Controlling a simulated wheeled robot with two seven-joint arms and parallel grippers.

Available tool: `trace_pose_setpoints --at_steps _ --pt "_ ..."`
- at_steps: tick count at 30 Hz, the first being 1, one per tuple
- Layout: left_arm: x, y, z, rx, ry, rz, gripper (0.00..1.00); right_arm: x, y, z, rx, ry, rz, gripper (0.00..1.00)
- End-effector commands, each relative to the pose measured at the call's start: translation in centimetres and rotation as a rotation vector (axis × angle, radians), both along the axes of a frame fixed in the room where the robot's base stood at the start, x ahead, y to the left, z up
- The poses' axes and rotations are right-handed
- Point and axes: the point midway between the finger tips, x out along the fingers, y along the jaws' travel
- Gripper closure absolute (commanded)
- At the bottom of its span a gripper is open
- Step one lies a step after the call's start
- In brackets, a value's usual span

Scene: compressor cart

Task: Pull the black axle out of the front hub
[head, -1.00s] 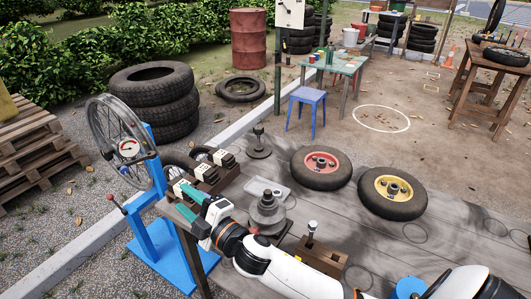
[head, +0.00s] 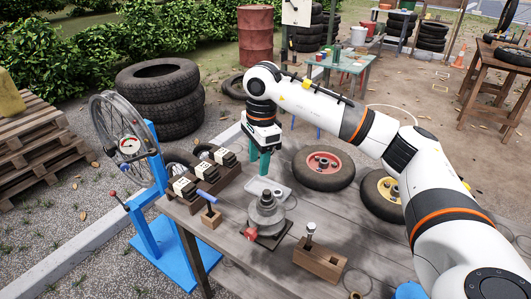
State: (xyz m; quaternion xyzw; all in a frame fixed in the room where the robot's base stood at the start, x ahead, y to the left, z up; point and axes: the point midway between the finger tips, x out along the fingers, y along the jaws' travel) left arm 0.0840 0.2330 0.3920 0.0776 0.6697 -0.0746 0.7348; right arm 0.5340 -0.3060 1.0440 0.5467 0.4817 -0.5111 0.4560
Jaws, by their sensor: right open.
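My right gripper (head: 259,162) has green fingers that point down at the far end of the workbench. It is open. The dark upright piece on a round base, which may be the black axle in its hub, stands at that spot and is now hidden behind the gripper. I cannot tell whether the fingers are around it or touching it. A grey stepped metal part (head: 267,210) stands on a dark square plate nearer on the bench. My left gripper is out of view.
On the workbench (head: 350,225) stand a wooden rack (head: 205,180) with black-and-white blocks, a blue-handled tool (head: 208,197) and a wooden block (head: 320,262). Red-hub (head: 323,168) and yellow-hub (head: 382,195) wheels lie to the right. A blue wheel stand (head: 158,235) is left.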

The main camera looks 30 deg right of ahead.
Motion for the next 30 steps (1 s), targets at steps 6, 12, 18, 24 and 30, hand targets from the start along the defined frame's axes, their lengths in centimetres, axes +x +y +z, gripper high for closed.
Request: trace_pose_setpoints --at_steps 6,12,18,24,30 --pt "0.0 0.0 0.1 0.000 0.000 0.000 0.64 -0.3 -1.9 0.0 -0.065 0.017 -0.012 0.56" --pt "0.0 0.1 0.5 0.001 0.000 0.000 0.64 -0.3 -1.8 -3.1 -0.063 0.020 -0.011 0.56" --pt "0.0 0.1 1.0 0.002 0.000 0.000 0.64 -0.3 -1.7 -7.0 -0.062 0.018 -0.012 0.56" --pt "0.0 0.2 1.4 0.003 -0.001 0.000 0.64 -0.3 -1.7 -9.9 -0.060 0.016 -0.011 0.56" --pt "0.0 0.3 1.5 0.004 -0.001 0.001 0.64 -0.3 -1.7 -11.2 -0.060 0.015 -0.011 0.56"
